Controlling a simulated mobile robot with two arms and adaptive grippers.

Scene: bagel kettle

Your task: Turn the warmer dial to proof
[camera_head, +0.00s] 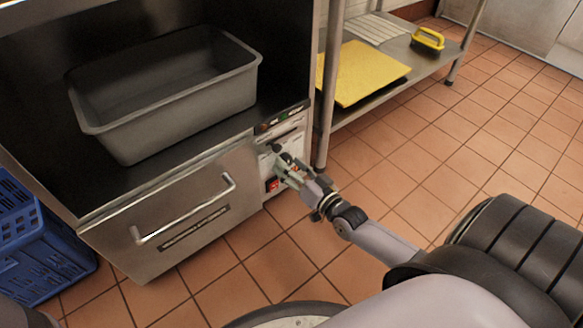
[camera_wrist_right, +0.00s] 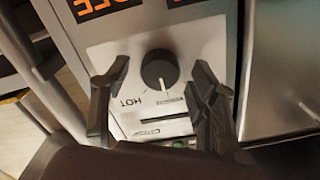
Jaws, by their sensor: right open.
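The warmer dial (camera_wrist_right: 160,69) is a round black knob on a white label plate (camera_wrist_right: 205,47) in the right wrist view. A white pointer line runs from it toward the lower edge of that view, and "HOT" is printed at its lower left. My right gripper (camera_wrist_right: 155,85) is open, with one finger on each side of the dial and gaps showing between. In the head view my right gripper (camera_head: 279,167) is at the control panel (camera_head: 283,141) on the warmer's right front, partly covering the dial. My left gripper is not in view.
The warmer's drawer (camera_head: 190,215) with a bar handle is left of the panel, and a grey tub (camera_head: 175,101) sits above it. A blue crate (camera_head: 40,250) stands at left. A steel shelf (camera_head: 390,85) with a yellow board (camera_head: 365,72) is at right. Tiled floor is open.

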